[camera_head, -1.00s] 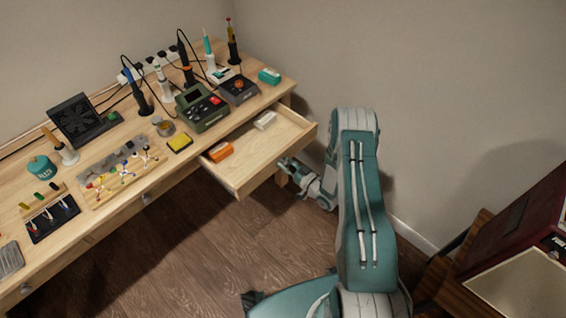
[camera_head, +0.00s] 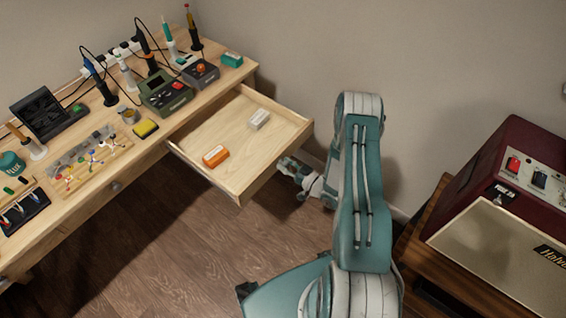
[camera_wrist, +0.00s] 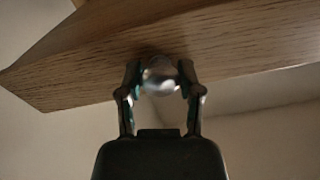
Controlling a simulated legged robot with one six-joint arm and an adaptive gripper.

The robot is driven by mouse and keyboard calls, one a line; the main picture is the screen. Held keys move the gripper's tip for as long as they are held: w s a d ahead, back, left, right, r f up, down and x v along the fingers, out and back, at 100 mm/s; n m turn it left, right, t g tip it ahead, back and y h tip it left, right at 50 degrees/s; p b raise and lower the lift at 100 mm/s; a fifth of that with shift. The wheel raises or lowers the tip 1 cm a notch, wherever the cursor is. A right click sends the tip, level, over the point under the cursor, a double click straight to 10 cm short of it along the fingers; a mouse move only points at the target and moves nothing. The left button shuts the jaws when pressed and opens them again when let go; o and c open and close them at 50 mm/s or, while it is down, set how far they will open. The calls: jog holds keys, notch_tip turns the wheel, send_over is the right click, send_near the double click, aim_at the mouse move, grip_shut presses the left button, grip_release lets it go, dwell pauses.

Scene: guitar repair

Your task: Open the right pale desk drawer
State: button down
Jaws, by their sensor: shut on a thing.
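The right pale desk drawer (camera_head: 240,140) stands well out from the desk (camera_head: 150,118) in the head view. An orange box (camera_head: 216,156) and a white box (camera_head: 259,119) lie inside it. In the wrist view the drawer's wooden front (camera_wrist: 230,45) crosses the top of the picture, with a round shiny knob (camera_wrist: 160,78) on it. My gripper (camera_wrist: 161,85) is shut on this knob, one finger on each side.
Soldering tools, a green meter (camera_head: 165,92) and a yellow sponge (camera_head: 145,129) stand on the desk top. A dark red amplifier (camera_head: 500,200) sits on a wooden stand at the right.

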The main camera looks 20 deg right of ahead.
jog(key=shift+w+d, duration=0.1)
jog(key=shift+c, duration=1.3)
grip_release()
jog(key=v, duration=1.2)
